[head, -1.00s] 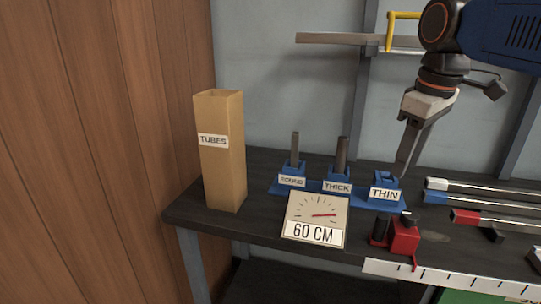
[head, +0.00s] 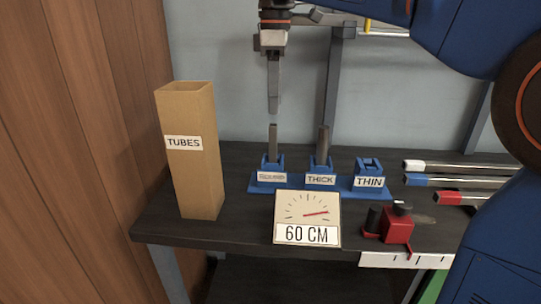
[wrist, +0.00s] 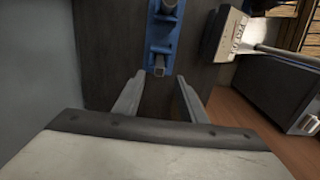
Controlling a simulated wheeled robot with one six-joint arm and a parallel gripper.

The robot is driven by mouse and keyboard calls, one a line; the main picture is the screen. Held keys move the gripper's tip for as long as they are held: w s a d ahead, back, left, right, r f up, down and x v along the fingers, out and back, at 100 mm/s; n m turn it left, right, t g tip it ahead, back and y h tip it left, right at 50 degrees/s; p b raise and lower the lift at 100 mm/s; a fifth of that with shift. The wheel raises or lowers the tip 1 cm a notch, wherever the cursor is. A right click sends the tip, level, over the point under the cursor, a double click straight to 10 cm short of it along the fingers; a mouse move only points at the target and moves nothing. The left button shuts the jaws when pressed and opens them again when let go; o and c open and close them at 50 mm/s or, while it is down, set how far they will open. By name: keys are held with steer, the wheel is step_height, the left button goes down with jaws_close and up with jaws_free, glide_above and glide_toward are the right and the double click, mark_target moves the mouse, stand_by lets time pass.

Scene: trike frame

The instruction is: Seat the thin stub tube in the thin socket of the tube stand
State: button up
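The blue tube stand (head: 345,183) is on the dark bench, with sockets labelled ROUND, THICK and THIN. A slim grey stub tube (head: 272,141) stands upright in the ROUND socket. A wider grey tube (head: 323,141) stands in the THICK socket. The THIN socket (head: 369,164) shows no tube. My gripper (head: 273,110) points down above the slim tube, its tips a little over the tube's top. In the wrist view my gripper (wrist: 159,77) has its fingers apart, nothing held, with a tube end (wrist: 159,69) lined up between them.
A tall cardboard box marked TUBES (head: 191,165) stands left of the stand. A 60 CM dial sign (head: 307,217) stands in front. A red block device (head: 397,226) is at front right. Several bars with coloured ends (head: 455,180) lie to the right.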

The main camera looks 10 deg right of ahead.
mark_target(275, 125)
step_height(275, 125, down, 8)
steer(key=shift+r, duration=0.1)
steer(key=shift+w+a+f, duration=0.1)
steer(key=shift+a+f, duration=0.05)
steer(key=shift+f, duration=2.55)
jaws_close()
